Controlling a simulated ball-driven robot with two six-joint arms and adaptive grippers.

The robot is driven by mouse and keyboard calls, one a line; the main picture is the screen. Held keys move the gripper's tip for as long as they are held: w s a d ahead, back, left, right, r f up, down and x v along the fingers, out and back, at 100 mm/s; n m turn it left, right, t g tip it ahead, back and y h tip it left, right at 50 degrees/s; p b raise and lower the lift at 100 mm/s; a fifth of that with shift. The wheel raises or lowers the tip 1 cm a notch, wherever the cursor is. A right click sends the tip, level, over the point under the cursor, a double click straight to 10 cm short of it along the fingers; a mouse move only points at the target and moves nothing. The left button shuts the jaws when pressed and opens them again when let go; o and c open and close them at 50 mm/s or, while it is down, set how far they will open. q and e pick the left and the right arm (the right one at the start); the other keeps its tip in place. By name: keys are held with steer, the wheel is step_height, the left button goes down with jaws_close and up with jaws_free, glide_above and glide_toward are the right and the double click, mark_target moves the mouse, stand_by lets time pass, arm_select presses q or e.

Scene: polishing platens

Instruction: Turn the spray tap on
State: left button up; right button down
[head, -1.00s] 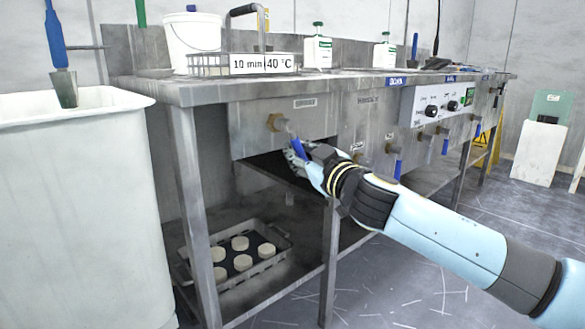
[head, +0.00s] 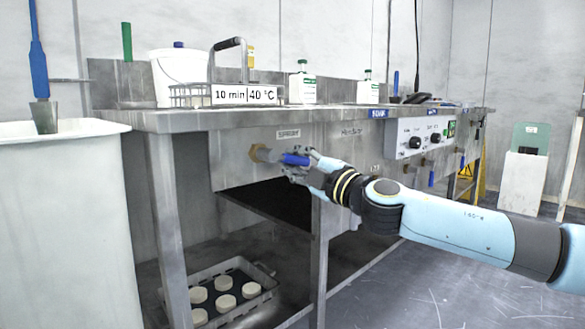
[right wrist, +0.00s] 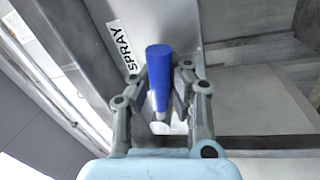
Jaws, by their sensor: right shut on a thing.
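The spray tap (head: 262,153) sticks out of the bench's front panel under a small label, with a brass nut and a blue lever handle (head: 294,159). The lever lies about level, pointing right. My right gripper (head: 300,165) is shut on this blue handle. In the right wrist view the blue handle (right wrist: 159,64) sits between both fingers (right wrist: 160,95), beside a label reading SPRAY (right wrist: 122,48). Part of the handle is hidden by the fingers in the head view. My left gripper is not in view.
Other blue-handled taps (head: 431,177) and a control panel (head: 418,139) line the front further right. A white bin (head: 70,225) stands at left. A wire tray (head: 235,290) with pale discs sits on the lower shelf. The bench top (head: 190,121) holds a bucket and bottles.

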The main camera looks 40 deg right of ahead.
steer(key=shift+r+n, duration=0.1)
steer(key=shift+n, duration=0.7)
steer(key=c, duration=1.2)
jaws_free()
steer(key=shift+s+r, duration=0.1)
steer(key=shift+r, duration=0.15)
steer(key=s+f, duration=0.1)
steer(key=s, duration=0.6)
steer(key=shift+s+d+f, duration=0.2)
steer(key=shift+d+f, duration=0.05)
